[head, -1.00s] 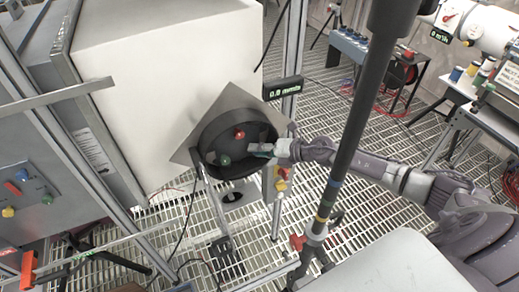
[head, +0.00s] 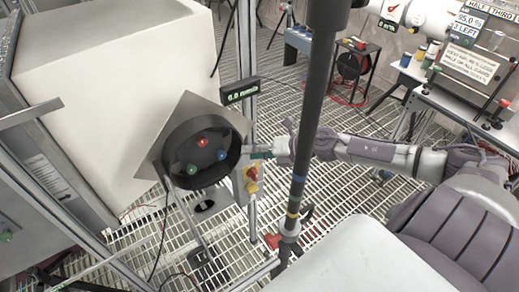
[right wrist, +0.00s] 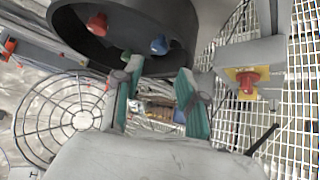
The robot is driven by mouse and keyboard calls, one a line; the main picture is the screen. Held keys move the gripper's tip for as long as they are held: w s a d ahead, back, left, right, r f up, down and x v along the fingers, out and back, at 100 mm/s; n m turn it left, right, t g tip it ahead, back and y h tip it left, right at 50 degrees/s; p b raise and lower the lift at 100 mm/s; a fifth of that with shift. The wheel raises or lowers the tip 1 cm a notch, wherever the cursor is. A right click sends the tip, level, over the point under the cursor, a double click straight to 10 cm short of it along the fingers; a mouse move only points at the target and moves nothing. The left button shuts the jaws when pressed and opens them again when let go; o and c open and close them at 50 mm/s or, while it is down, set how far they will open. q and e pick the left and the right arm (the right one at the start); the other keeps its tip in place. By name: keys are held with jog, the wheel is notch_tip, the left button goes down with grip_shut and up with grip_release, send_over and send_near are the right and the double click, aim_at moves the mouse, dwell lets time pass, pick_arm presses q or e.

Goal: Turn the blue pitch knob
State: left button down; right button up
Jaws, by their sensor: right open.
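The blue knob (head: 222,155) sits inside a round black dish (head: 168,158) on a tilted grey plate, with a red knob (head: 201,142) and a green knob (head: 191,169). My right gripper (head: 262,154) is just right of the dish rim in the head view, apart from the blue knob. In the right wrist view, the blue knob (right wrist: 159,45) lies ahead of the gap between my open, empty right fingers (right wrist: 160,72). The red knob (right wrist: 97,24) shows to its left. The green knob is partly hidden near the left fingertip. My left gripper is out of view.
A small display (head: 240,91) hangs on a metal post above the dish. A red button on a yellow plate (right wrist: 247,82) is right of my gripper. A dark pole (head: 310,120) crosses in front of my right arm. Grating floor lies around.

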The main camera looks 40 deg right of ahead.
jog(key=shift+v, duration=1)
jog(key=s+d+f+m+t+h+b, duration=0.1)
jog(key=d+f+m+h, duration=0.2)
jog(key=d+f+m, duration=0.5)
jog(key=s+d+f+m+t+h+b, duration=0.1)
jog(key=f+m+h, duration=0.25)
jog(key=f, duration=0.75)
jog(key=s+f+m+g+h, duration=0.25)
jog(key=s+f+m, duration=0.6)
jog(key=f, duration=0.75)
jog(key=s+a+f+m+g+b, duration=0.1)
jog(key=s+a+f+m+g, duration=0.2)
jog(key=s+f, duration=0.45)
jog(key=s+a+f+m+g, duration=0.2)
jog(key=s+a+f, duration=0.45)
jog(key=s, duration=0.25)
jog(key=s+a+f+m+g+y+b, duration=0.1)
jog(key=s+a+f+m+g, duration=0.2)
jog(key=s+a+f, duration=0.3)
jog(key=s+a+g, duration=0.1)
jog(key=s+a, duration=0.4)
jog(key=s, duration=0.3)
jog(key=shift+s, duration=0.25)
jog(key=shift+a+f, duration=0.1)
jog(key=shift+a, duration=0.05)
